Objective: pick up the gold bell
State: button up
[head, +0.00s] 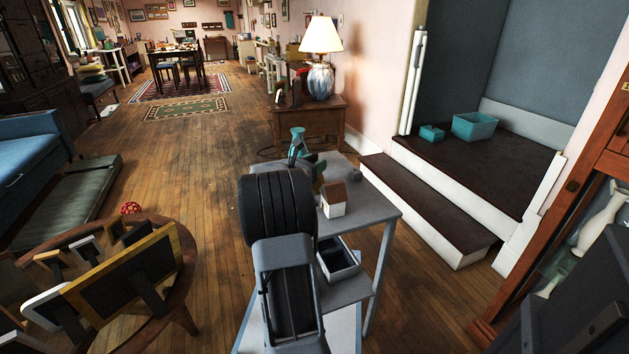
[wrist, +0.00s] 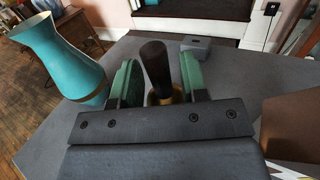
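The gold bell (wrist: 164,97) stands on the grey table (wrist: 240,75) in the wrist view, with its dark handle (wrist: 154,65) rising upright. My gripper (wrist: 158,82) has its two green fingers apart, one on each side of the bell. A gap shows between the handle and the right finger; contact on the left is hard to judge. The bell's lower part is hidden behind the gripper's palm. In the head view my gripper (head: 313,165) is over the table, largely hidden behind my arm, and I cannot make out the bell there.
A teal vase (wrist: 62,58) with a gold band stands close left of the gripper. A small grey box (wrist: 203,43) lies behind the bell. A small house model (head: 333,200) stands on the table's near right. A dark open bin (head: 340,259) is on the lower shelf.

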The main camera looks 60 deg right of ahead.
aim_at(315, 153)
grip_shut()
jog(key=shift+r, duration=0.15)
dwell(0.4)
jog(key=shift+r, duration=0.25)
notch_tip(315, 153, up, 3)
jog(key=shift+s+a+r+p, duration=0.15)
jog(key=shift+p, duration=0.6)
jog(key=s+a+r+p, duration=0.3)
jog(key=s+a+r, duration=0.5)
jog(key=s+r, duration=0.1)
jog(key=shift+s+a, duration=0.4)
jog(key=shift+s, duration=0.3)
jog(key=shift+c, duration=2.4)
grip_release()
grip_shut()
